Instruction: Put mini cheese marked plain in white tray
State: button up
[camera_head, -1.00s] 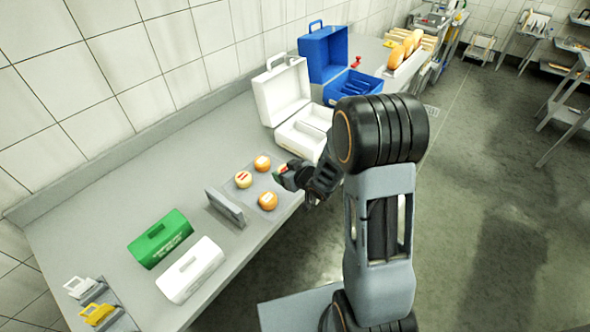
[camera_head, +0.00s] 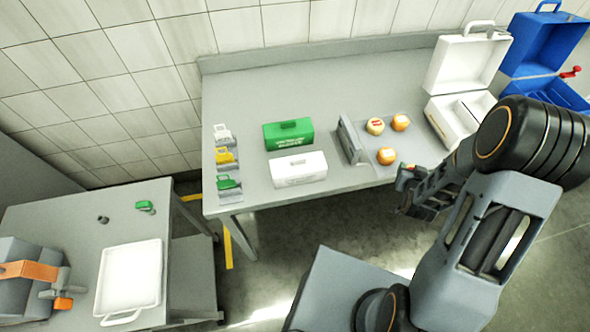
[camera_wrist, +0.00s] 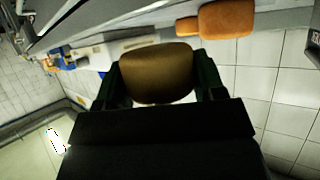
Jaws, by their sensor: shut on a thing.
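My gripper (camera_head: 406,176) is off the front edge of the counter, right of the white box. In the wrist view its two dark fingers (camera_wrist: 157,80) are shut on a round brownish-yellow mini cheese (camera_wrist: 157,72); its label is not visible. Three mini cheeses stay on the grey board: one with a red mark (camera_head: 375,126), one behind on the right (camera_head: 400,121), and one in front (camera_head: 386,155). Their words are too small to read. The white tray (camera_head: 131,278) is empty on a lower table at left, far from my gripper.
A grey counter (camera_head: 250,100) holds a green box (camera_head: 288,134), a white box (camera_head: 298,168), small coloured clips (camera_head: 226,157), and an open white case (camera_head: 467,62). The left table (camera_head: 60,220) also bears a grey-orange device (camera_head: 30,270) and a green item (camera_head: 145,206). Floor lies between.

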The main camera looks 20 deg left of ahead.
aim_at(141, 275)
jog(key=u, duration=0.5)
jog(key=k, duration=0.7)
jog(key=u, duration=0.75)
jog(key=k, duration=0.45)
jog(key=u, duration=1.4)
jog(key=i, duration=1)
jog(key=u, duration=0.1)
